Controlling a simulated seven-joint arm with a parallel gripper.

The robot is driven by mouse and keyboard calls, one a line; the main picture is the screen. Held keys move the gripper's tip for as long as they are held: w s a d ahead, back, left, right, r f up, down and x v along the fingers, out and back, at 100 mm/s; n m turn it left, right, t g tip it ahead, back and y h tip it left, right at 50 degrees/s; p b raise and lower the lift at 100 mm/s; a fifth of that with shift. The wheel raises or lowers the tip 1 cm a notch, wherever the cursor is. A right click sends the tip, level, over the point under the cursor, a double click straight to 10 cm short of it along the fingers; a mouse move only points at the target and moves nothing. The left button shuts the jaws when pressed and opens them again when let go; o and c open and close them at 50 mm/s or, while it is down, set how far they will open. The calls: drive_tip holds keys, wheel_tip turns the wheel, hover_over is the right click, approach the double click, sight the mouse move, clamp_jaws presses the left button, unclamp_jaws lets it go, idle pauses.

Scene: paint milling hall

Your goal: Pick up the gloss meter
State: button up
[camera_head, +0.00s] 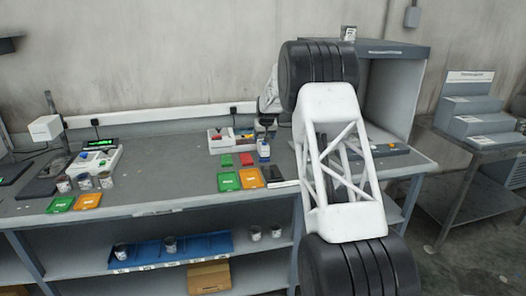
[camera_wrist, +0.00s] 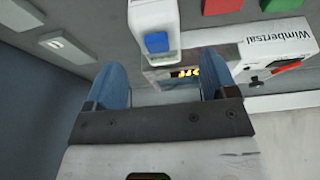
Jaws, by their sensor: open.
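A small upright white device with a blue patch (camera_head: 263,151) stands on the bench; it looks like the gloss meter, but no label confirms this. In the wrist view the white device (camera_wrist: 154,22) lies just beyond the fingertips, roughly in line with the gap between them. My gripper (camera_wrist: 163,75) is open, with one finger on each side and nothing clasped. In the head view my gripper (camera_head: 266,124) is dark, partly hidden by my arm, and close behind and above the device.
Red (camera_wrist: 222,5) and green (camera_wrist: 281,4) cards lie nearby. A dark flat item (camera_head: 281,184) lies in front. An open grey booth (camera_head: 395,85) stands right.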

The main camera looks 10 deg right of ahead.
sight(263, 144)
drive_tip(key=shift+w+f, duration=0.1)
drive_tip(key=shift+f, duration=0.15)
drive_tip(key=shift+f, duration=0.1)
drive_tip(key=shift+x, duration=2.55)
drive_tip(key=shift+w, duration=0.1)
drive_tip(key=c, duration=1.4)
drive_tip(key=shift+o, duration=0.2)
drive_tip(key=shift+r, duration=0.3)
drive_tip(key=shift+r, duration=4.8)
